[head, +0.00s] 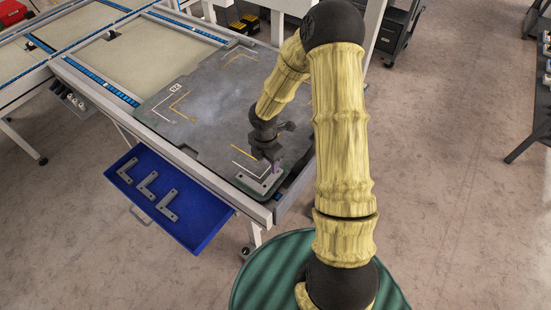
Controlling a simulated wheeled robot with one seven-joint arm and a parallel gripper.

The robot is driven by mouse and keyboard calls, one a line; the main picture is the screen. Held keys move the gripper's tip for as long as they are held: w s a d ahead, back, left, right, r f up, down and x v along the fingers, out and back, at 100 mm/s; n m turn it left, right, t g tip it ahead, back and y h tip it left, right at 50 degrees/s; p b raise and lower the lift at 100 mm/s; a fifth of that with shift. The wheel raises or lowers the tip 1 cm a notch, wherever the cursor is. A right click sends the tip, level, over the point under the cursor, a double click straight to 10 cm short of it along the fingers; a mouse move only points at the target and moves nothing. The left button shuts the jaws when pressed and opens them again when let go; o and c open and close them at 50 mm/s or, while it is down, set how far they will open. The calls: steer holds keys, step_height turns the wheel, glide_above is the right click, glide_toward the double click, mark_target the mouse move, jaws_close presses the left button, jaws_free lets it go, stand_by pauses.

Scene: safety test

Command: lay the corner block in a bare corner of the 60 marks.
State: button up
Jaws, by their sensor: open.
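A grey L-shaped corner block (262,185) lies at the near corner of the dark grey board (205,125), beside a white corner mark (243,166). My gripper (274,166) is open, pointing down just above or around one arm of this block; I cannot tell if it touches. White and yellow corner marks (181,105) show at the board's left corner, next to a small white label (175,87) too small to read. More marks (240,60) show at the far corner. My arm hides the board's right side.
A blue open drawer (195,228) juts out from the table's near side and holds three grey L-shaped blocks (147,185). The table's pale frame (190,172) borders the board. The middle of the board is clear.

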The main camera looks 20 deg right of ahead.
steer(key=s+r+m+t, duration=0.1)
steer(key=s+r+m, duration=0.5)
steer(key=r+m, duration=0.3)
steer(key=s+r+m+t, duration=0.1)
steer(key=s+r+m, duration=0.6)
steer(key=r+m, duration=0.3)
steer(key=m, duration=0.4)
steer(key=shift+s+t, duration=0.15)
steer(key=shift+t, duration=0.15)
